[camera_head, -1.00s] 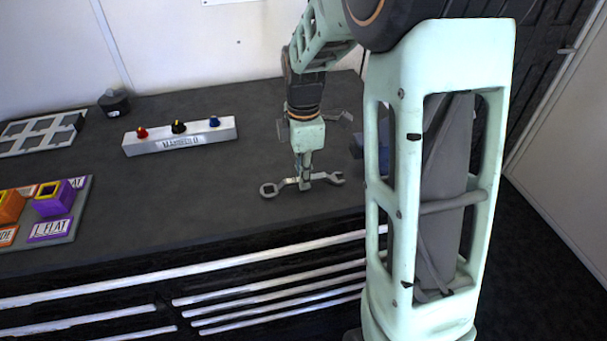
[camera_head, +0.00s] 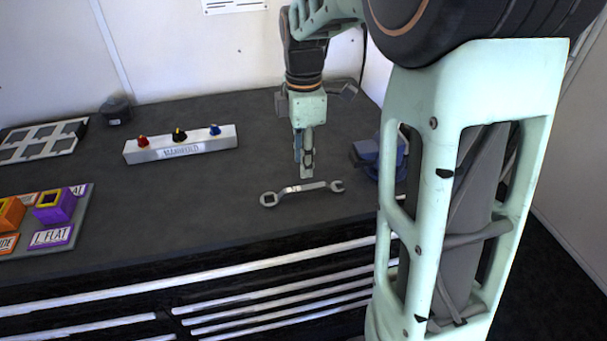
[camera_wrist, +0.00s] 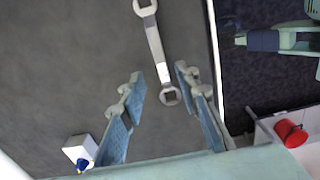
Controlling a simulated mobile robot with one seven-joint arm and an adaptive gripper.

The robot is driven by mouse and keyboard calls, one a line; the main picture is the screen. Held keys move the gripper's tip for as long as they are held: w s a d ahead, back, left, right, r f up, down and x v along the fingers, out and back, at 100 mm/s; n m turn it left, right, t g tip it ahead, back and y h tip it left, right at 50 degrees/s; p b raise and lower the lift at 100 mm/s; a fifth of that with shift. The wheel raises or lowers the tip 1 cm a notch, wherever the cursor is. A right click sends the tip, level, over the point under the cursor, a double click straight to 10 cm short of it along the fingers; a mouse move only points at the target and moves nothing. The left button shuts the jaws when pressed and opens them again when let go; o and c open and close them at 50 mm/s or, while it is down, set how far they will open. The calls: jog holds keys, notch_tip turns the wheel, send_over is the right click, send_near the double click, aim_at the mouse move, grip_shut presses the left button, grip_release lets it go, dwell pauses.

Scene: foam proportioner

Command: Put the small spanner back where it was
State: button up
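A grey metal spanner (camera_head: 302,191) lies flat on the dark bench top near its front edge in the head view, with one ring end on the left and an open-looking end on the right. It also shows in the wrist view (camera_wrist: 156,45), its near ring end close to the fingertips. My gripper (camera_head: 303,168) hangs pointing down just above and behind the spanner's middle, apart from it. No marked place for the spanner is visible.
A white manifold block (camera_head: 180,148) with red, black and blue knobs stands to the left. A blue device (camera_head: 366,152) stands right of the spanner, partly hidden by my arm. A tray of coloured blocks (camera_head: 70,232) and a grey rack (camera_head: 40,140) are far left.

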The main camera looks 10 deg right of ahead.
jog(key=shift+r, duration=2.05)
